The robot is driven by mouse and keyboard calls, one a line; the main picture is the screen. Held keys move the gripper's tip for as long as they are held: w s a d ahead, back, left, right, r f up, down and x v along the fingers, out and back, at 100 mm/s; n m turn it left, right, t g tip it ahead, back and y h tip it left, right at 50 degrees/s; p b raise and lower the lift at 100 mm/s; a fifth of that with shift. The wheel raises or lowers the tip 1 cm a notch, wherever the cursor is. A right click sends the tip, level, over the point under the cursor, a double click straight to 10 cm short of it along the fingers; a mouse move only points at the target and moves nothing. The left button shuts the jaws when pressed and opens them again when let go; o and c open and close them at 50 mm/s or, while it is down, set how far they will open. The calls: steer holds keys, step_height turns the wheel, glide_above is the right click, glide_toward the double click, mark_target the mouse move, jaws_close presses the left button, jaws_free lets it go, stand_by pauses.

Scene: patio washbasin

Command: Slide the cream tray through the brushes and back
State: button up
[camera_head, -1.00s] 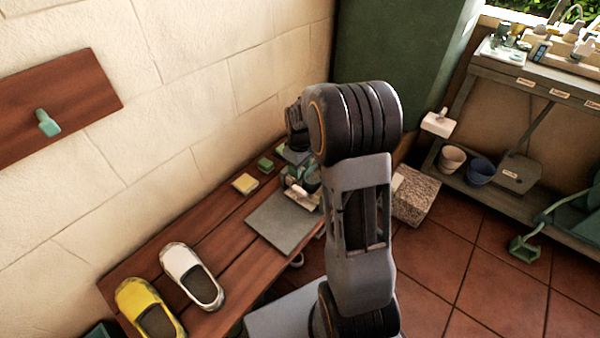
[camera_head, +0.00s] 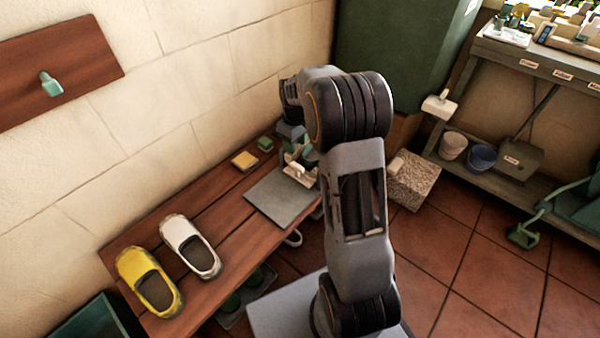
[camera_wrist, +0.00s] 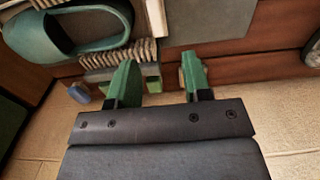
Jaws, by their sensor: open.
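My gripper (camera_wrist: 160,70) shows in the wrist view with two green fingers spread apart and nothing held. A teal slipper (camera_wrist: 75,45) lies at the upper left there, with a cream edge (camera_wrist: 156,18) beside it that looks like part of the cream tray. Pale ribbed brush bristles (camera_wrist: 118,58) lie just beyond the fingertips, near that edge. In the head view, a cream piece (camera_head: 300,176) shows beside teal parts at the far end of the bench. My wrist hides part of this area, and the tray's full outline cannot be made out.
The wooden bench (camera_head: 225,215) runs along the wall. It carries a grey mat (camera_head: 280,198), a yellow sponge (camera_head: 244,160), a green sponge (camera_head: 265,144), a white shoe (camera_head: 190,246) and a yellow shoe (camera_head: 150,281). A stone block (camera_head: 415,180) stands right of my arm.

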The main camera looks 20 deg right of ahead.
mark_target(297, 165)
steer(key=f+b, duration=0.1)
steer(key=f, duration=0.3)
steer(key=f+b, duration=0.2)
steer(key=f, duration=0.2)
steer(key=f+b, duration=0.2)
steer(key=f, duration=0.3)
steer(key=shift+d, duration=0.3)
steer(key=shift+c, duration=0.3)
steer(key=shift+w+r, duration=0.1)
jaws_close()
